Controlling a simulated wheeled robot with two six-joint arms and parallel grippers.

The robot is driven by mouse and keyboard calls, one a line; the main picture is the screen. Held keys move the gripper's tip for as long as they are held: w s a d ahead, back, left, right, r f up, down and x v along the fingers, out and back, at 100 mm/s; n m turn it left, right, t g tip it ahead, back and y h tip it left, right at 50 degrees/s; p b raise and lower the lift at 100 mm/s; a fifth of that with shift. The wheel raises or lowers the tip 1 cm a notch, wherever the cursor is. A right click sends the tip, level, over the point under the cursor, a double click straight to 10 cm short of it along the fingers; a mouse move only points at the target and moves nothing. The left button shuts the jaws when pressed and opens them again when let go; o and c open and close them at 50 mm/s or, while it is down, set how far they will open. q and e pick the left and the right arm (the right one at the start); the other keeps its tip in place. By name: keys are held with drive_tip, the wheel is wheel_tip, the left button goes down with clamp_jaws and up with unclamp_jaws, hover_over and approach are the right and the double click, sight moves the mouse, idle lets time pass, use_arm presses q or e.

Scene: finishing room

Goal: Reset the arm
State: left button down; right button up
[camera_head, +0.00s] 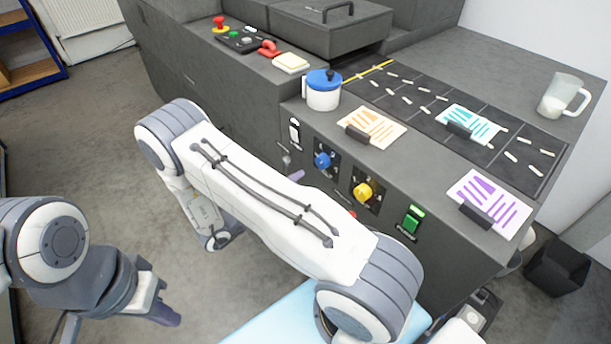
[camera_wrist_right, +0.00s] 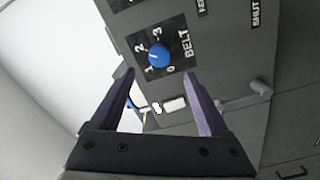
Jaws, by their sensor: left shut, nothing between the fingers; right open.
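My right arm (camera_head: 270,205) stretches across the middle of the head view, its long white link in front of the machine. Its gripper is mostly hidden behind that link; a purple finger (camera_head: 297,175) shows beside the machine's front panel. In the right wrist view the right gripper (camera_wrist_right: 160,75) is open and empty, its two purple fingers apart. The blue BELT knob (camera_wrist_right: 158,54) appears just beyond the gap between the fingertips, apart from them. My left gripper (camera_head: 166,315) is shut and empty over the floor at the lower left.
The grey machine (camera_head: 235,95) bears the blue knob (camera_head: 323,160), a yellow knob (camera_head: 362,192) and a green switch (camera_head: 411,219). On top stand a blue-lidded pot (camera_head: 323,96), coloured cards and a clear jug (camera_head: 562,96). A dark bin (camera_head: 556,268) stands at right.

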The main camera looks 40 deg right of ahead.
drive_tip(key=shift+s+a, duration=0.1)
drive_tip(key=shift+a, duration=1.05)
